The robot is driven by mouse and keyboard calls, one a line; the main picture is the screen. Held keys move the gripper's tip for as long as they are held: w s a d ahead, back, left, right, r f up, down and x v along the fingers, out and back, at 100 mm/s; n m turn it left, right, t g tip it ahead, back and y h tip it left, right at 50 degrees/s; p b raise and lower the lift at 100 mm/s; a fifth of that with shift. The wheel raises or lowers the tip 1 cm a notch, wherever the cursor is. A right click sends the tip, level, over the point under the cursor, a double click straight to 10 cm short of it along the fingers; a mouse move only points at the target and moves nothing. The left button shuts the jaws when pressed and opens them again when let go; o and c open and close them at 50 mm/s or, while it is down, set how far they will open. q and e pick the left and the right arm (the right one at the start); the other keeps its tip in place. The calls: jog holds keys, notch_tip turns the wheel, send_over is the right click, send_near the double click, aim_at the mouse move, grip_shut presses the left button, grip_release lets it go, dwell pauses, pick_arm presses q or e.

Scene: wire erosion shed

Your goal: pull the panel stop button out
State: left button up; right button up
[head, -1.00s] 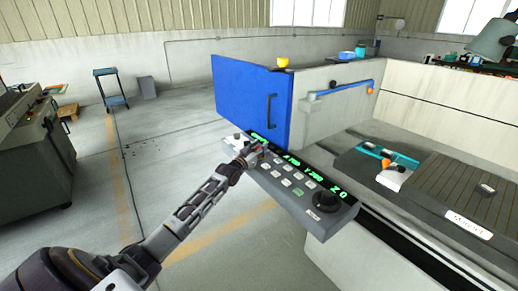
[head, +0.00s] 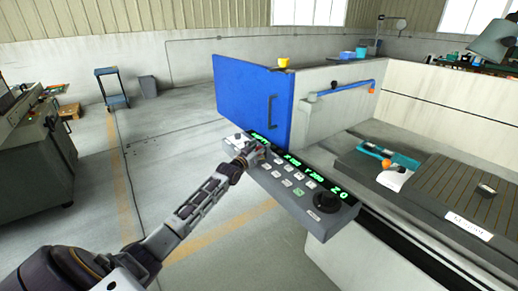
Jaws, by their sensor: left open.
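The control panel (head: 318,219) is a grey slanted box with green lit readouts, pale keys and a dark round knob (head: 328,202), fixed to the machine's front. My left gripper (head: 254,150) is open at the panel's far left end, in front of the upper left keys. A small patch of red shows at its fingertips, probably the stop button, mostly hidden by the fingers. I cannot tell whether the fingers touch it or whether the button is in or out. My right gripper is not in view.
A blue door (head: 250,102) with a dark handle stands just behind the gripper. The machine bed (head: 445,195) lies to the right, with a teal and orange fixture (head: 388,155) on it. Open floor lies left of the panel.

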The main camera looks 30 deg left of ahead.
pick_arm(q)
jog(key=shift+s, duration=0.1)
jog(key=shift+s+f, duration=0.1)
jog(key=shift+s, duration=0.75)
jog(key=s, duration=1)
dwell(0.8)
